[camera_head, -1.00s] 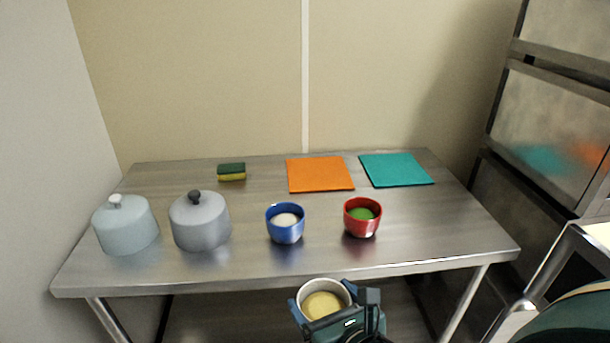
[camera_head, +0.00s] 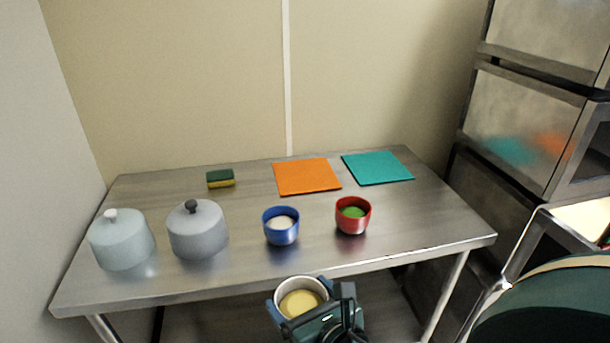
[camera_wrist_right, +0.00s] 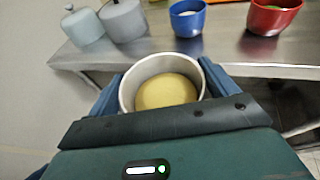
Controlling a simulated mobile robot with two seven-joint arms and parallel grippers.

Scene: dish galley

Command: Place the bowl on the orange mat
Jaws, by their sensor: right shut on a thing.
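A white bowl (camera_head: 303,283) with something yellow in it is held in my right gripper (camera_head: 302,298), in front of the table's near edge. In the right wrist view the bowl (camera_wrist_right: 126,92) sits upright between the two blue fingers of my right gripper (camera_wrist_right: 163,90), which is shut on it. The orange mat (camera_head: 307,176) lies flat and bare at the back of the table, right of the middle. My left gripper does not show in any view.
On the steel table (camera_head: 250,256) stand a blue bowl (camera_head: 281,232) and a red bowl (camera_head: 352,222) with contents, between my gripper and the mat. Two lidded pots (camera_head: 122,245) (camera_head: 197,235) stand at left. A sponge (camera_head: 221,179) and a teal mat (camera_head: 378,168) lie behind.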

